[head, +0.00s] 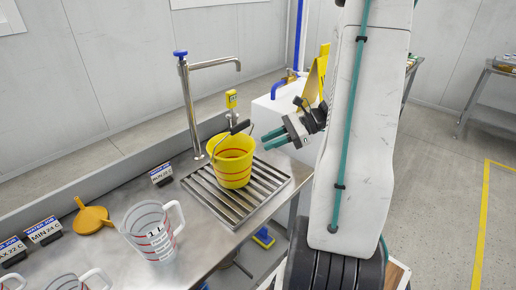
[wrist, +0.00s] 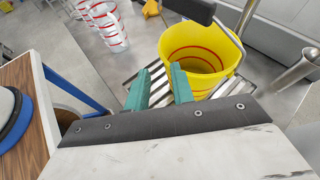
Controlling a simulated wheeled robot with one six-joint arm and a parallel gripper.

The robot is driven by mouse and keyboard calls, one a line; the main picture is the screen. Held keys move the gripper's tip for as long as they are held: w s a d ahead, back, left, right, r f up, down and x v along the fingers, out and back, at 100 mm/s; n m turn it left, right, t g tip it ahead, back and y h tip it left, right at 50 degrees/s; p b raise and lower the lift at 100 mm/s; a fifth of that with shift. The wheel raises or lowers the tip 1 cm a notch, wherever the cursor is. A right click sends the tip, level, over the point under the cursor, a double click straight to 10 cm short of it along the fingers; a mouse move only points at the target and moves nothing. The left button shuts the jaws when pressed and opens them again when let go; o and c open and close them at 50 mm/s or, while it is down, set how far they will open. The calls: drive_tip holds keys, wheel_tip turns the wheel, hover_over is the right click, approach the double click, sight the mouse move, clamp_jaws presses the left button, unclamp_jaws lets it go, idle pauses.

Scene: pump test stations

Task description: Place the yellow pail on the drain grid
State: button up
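The yellow pail (head: 232,161), with red lines around it and a dark grip on its handle, stands upright on the slatted metal drain grid (head: 262,184) in the bench top. My gripper (head: 268,141) is to the right of the pail at about rim height, apart from it. Its two green fingers are spread with nothing between them. In the wrist view the pail (wrist: 197,55) lies just beyond my gripper (wrist: 160,85), and part of the drain grid (wrist: 128,65) shows beside it. The pail's base is partly hidden in the wrist view.
A tap (head: 188,100) rises behind the drain grid. A clear measuring jug (head: 150,236), a yellow funnel (head: 92,219) and small label blocks (head: 44,231) stand on the bench to the left. A white box (head: 268,112) stands behind my gripper.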

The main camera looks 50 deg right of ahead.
drive_tip(key=s+a+r+n+g+h, duration=0.1)
drive_tip(key=a+r+n+g, duration=0.3)
drive_tip(key=a, duration=0.4)
drive_tip(key=s+a+r+n+g+h, duration=0.1)
drive_tip(key=s+a+r+n+g, duration=0.2)
drive_tip(key=a+n, duration=0.4)
drive_tip(key=s+a+r+n+h, duration=0.6)
drive_tip(key=s+a+n+h, duration=0.2)
drive_tip(key=s+a+n, duration=0.2)
drive_tip(key=s+n, duration=0.1)
drive_tip(key=n, duration=0.1)
drive_tip(key=shift+r+n+t+h, duration=0.25)
drive_tip(key=shift+n+t+h, duration=0.05)
drive_tip(key=shift+n+h, duration=0.1)
